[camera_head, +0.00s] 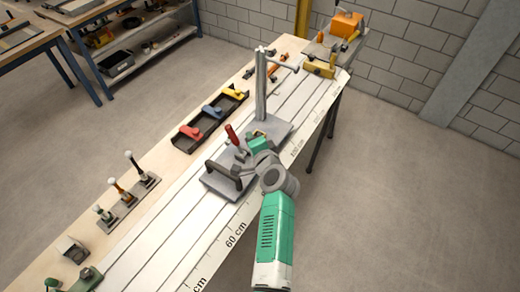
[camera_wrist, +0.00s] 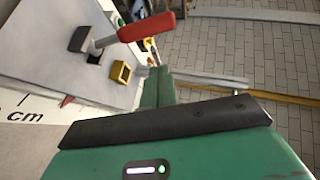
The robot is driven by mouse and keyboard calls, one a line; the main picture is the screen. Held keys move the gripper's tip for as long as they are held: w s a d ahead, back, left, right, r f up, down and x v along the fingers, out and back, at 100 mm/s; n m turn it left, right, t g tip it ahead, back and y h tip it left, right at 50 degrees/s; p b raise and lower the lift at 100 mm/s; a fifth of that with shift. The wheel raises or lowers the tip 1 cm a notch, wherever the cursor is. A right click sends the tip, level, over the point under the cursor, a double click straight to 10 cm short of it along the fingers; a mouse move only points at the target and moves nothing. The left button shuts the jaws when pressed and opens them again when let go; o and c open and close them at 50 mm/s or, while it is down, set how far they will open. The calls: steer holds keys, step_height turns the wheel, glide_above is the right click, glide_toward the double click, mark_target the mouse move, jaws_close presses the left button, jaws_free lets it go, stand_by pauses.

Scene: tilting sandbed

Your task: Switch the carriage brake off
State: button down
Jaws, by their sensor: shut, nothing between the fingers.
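The carriage (camera_head: 213,180) is a grey plate on the white slotted bed. A lever with a red grip (camera_head: 232,133) stands tilted on it; I take this as the brake lever. In the wrist view the red grip (camera_wrist: 147,27) sits on a grey stem rising from a dark block (camera_wrist: 82,40) on the plate. A yellow square-holed block (camera_wrist: 121,73) is beside it. My gripper (camera_head: 257,143) is shut and empty, just right of the lever. In the wrist view its green parts (camera_wrist: 158,85) lie below the red grip, apparently apart from it. The exact fingertips are hard to make out.
A dark arched handle (camera_head: 224,176) stands at the carriage's near side. A grey post (camera_head: 261,85) with a side arm rises behind my gripper. A dark tray (camera_head: 208,122) holds red, blue and yellow tools. Several small upright tools (camera_head: 118,195) stand left. Open floor lies right.

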steer(key=p+v, duration=0.1)
steer(key=v, duration=0.8)
steer(key=shift+s+a+r+p, duration=0.15)
steer(key=shift+s+r+p, duration=0.1)
steer(key=shift+p, duration=0.1)
steer(key=s+a+r+n+t+h, duration=0.1)
steer(key=s+r+n+t, duration=0.2)
steer(key=r, duration=1.2)
steer(key=s+a+r+n+t+h, duration=0.15)
steer(key=r+n, duration=0.35)
steer(key=r, duration=0.9)
steer(key=s+a+r+n+t+h, duration=0.15)
steer(key=s+r+n+t, duration=0.4)
steer(key=s+r, duration=1.3)
step_height(320, 180, up, 21)
steer(key=m+t+p, duration=0.1)
steer(key=p, duration=1.7)
steer(key=shift+r+p, duration=0.15)
steer(key=shift+p, duration=0.25)
